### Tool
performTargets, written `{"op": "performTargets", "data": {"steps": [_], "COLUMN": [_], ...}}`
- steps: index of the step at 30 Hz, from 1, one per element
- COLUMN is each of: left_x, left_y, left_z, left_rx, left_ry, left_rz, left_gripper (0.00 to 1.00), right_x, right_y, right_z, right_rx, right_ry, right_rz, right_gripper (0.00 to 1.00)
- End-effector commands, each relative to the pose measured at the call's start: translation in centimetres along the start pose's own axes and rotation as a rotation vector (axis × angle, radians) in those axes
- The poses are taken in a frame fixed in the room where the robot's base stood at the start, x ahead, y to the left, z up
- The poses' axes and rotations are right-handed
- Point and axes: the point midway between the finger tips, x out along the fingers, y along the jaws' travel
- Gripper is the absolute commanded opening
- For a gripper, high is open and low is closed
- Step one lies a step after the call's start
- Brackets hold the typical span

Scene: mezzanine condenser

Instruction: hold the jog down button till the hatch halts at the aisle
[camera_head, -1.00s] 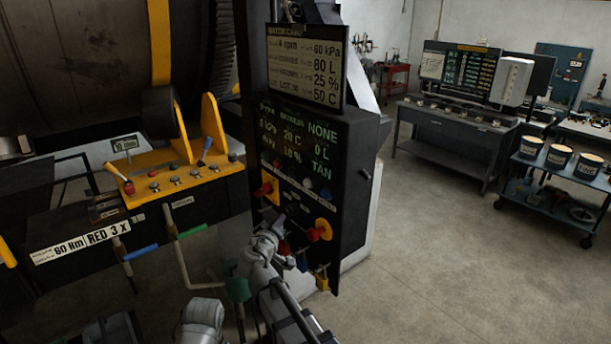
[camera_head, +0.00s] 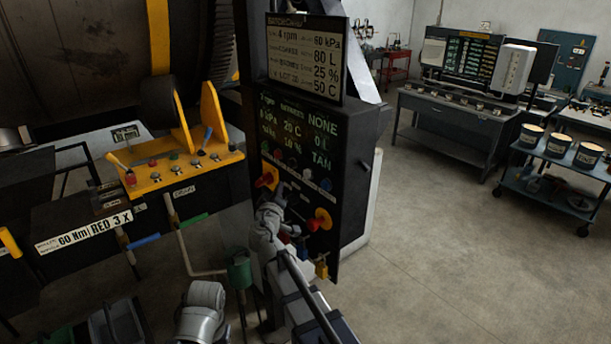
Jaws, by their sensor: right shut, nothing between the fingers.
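The black control panel (camera_head: 330,215) stands in the middle, with lit readouts, a row of small buttons (camera_head: 293,162) and two red knobs on yellow plates. I cannot read the button labels, so I cannot tell which one is jog down. My right gripper (camera_head: 281,190) is shut and empty, in front of the panel face, between the two knobs and just below the button row. Whether it touches the panel is unclear. The big dark drum (camera_head: 80,60) fills the upper left; I cannot make out its hatch. My left gripper is not in view.
A yellow console (camera_head: 185,172) with buttons and levers juts out left of the panel. Valve handles and pipes (camera_head: 185,250) hang below it. A workbench (camera_head: 455,125) and a cart with tins (camera_head: 555,180) stand at right. The floor between is clear.

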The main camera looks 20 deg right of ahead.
Motion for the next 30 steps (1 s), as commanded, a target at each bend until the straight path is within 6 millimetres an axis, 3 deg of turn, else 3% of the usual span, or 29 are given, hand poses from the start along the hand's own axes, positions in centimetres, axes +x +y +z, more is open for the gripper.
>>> {"op": "performTargets", "data": {"steps": [15,30], "left_x": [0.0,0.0], "left_y": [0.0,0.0], "left_z": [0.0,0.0], "left_rx": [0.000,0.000], "left_ry": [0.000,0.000], "left_rz": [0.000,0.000], "left_gripper": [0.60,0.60], "right_x": [4.3,4.8], "right_y": [3.1,3.6], "right_z": [3.1,3.6], "right_rx": [0.000,-0.001], "right_ry": [-0.002,-0.001], "right_rz": [0.001,0.000], "right_gripper": [0.00,0.00]}}
